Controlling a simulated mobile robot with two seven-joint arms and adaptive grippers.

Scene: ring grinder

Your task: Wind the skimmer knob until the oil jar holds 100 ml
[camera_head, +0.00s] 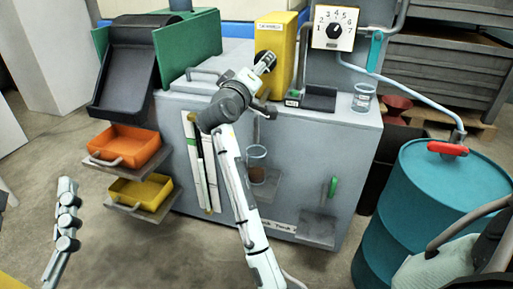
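The oil jar (257,152) is a clear glass vessel low on the grey machine's front, with dark brown liquid in its lower part. Its level against any scale is too small to read. My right arm rises from the bottom centre to the machine's top front edge. My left arm stands at the lower left, without a discernible gripper.
A numbered dial (334,30) stands at the back. A yellow box (281,45) is left of it, and a glass beaker (362,98) sits on the machine top. Orange (124,146) and yellow (139,193) trays project at left; a teal drum (410,215) stands right.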

